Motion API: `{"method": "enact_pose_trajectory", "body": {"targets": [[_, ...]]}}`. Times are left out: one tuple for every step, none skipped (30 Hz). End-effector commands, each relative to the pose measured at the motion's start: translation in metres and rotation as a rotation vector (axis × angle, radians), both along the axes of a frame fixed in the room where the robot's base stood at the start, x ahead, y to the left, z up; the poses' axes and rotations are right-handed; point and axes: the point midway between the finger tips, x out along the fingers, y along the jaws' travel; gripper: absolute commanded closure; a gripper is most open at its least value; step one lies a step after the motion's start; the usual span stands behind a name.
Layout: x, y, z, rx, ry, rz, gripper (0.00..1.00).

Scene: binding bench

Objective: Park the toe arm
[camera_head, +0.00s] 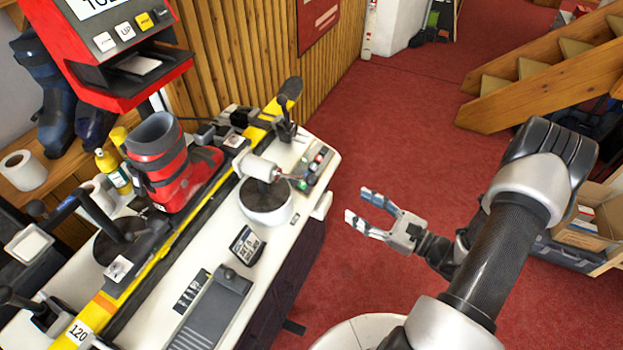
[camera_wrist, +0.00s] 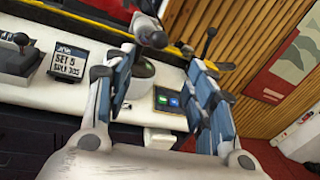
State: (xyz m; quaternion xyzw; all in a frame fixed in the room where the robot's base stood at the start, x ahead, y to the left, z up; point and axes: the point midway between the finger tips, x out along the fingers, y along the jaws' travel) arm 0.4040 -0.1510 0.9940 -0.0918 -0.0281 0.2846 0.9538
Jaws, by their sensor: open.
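A yellow and black ski (camera_head: 165,262) lies along the white bench (camera_head: 180,322), with a red boot (camera_head: 170,165) standing on it. A black arm with a white pad (camera_head: 28,243) stands at the bench's left side. A white cylinder with a thin rod (camera_head: 260,168) sits on a round white base (camera_head: 268,207) right of the boot; the base also shows in the wrist view (camera_wrist: 143,72). I cannot tell for sure which of these is the toe arm. My gripper (camera_head: 358,205) is open and empty, right of the bench over the floor. Its fingers (camera_wrist: 160,75) face the bench.
A button panel (camera_head: 316,165) sits at the bench's right edge, near a black lever (camera_head: 284,118). A red machine (camera_head: 85,50) overhangs the back. Red floor (camera_head: 400,120) is free beyond my gripper.

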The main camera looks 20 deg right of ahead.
Motion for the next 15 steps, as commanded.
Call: {"method": "enact_pose_trajectory", "body": {"targets": [[0.007, 0.007, -0.001, -0.001, 0.0, 0.007, 0.49], [0.012, 0.01, -0.001, -0.001, 0.0, 0.007, 0.49], [0.019, 0.015, -0.001, -0.001, -0.001, 0.009, 0.49], [0.024, 0.019, -0.001, -0.001, -0.001, 0.009, 0.49], [0.03, 0.023, -0.001, -0.001, -0.001, 0.01, 0.49], [0.037, 0.028, -0.001, 0.0, 0.0, 0.01, 0.49], [0.043, 0.032, -0.001, -0.001, -0.001, 0.01, 0.49], [0.048, 0.035, -0.001, -0.001, -0.001, 0.01, 0.49], [0.056, 0.04, -0.001, -0.002, -0.001, 0.01, 0.49], [0.061, 0.044, -0.001, -0.002, -0.001, 0.011, 0.49], [0.067, 0.047, -0.001, -0.002, -0.002, 0.01, 0.49], [0.074, 0.052, -0.001, -0.002, -0.002, 0.01, 0.49], [0.08, 0.056, -0.001, -0.003, -0.002, 0.011, 0.49], [0.085, 0.059, 0.0, -0.002, -0.002, 0.01, 0.49], [0.092, 0.064, -0.001, -0.003, -0.002, 0.01, 0.49]]}}
